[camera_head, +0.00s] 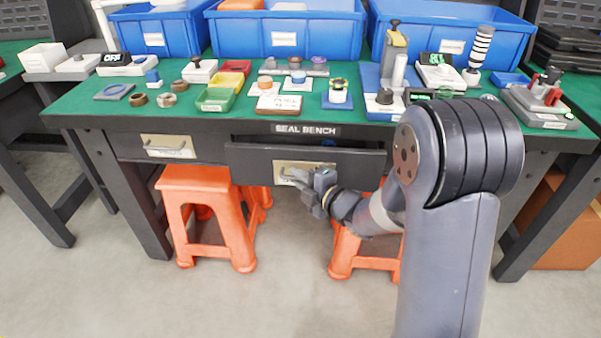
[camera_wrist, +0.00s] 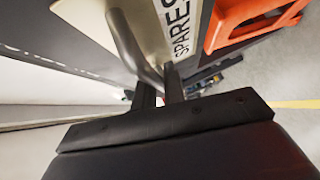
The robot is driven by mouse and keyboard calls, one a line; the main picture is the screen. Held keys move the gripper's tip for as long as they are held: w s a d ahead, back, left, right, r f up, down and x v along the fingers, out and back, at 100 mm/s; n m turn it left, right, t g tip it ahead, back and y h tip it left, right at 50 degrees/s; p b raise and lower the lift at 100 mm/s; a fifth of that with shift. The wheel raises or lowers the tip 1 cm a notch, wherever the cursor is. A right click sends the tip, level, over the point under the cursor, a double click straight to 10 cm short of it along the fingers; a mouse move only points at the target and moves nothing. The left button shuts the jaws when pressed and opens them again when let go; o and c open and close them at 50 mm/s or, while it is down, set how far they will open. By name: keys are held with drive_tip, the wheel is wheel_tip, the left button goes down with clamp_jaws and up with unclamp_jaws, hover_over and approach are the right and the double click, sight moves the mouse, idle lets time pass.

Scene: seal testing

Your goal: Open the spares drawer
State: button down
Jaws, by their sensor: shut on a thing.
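The spares drawer (camera_head: 249,164) is the dark drawer in the middle under the bench top. It stands partly pulled out, with a dark gap and a little of its inside showing above its front. Its pale plate reads SPARES in the wrist view (camera_wrist: 179,22). My gripper (camera_head: 299,177) is at the drawer front and shut on the grey bar handle (camera_wrist: 133,45). The fingers (camera_wrist: 158,90) hide part of the handle in the wrist view.
Another drawer (camera_head: 167,147) at the left is shut. Orange stools (camera_head: 207,180) stand under the bench, one (camera_head: 368,262) partly behind my arm. The green bench top (camera_head: 70,109) holds blue bins (camera_head: 285,35) and several small parts. The floor in front is clear.

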drive_tip(key=s+b, duration=0.4)
drive_tip(key=s, duration=1.1)
drive_tip(key=shift+a+b, duration=0.2)
drive_tip(key=shift+b, duration=0.1)
drive_tip(key=shift+f, duration=0.1)
drive_tip(key=c, duration=1.5)
unclamp_jaws()
drive_tip(key=shift+w, duration=0.1)
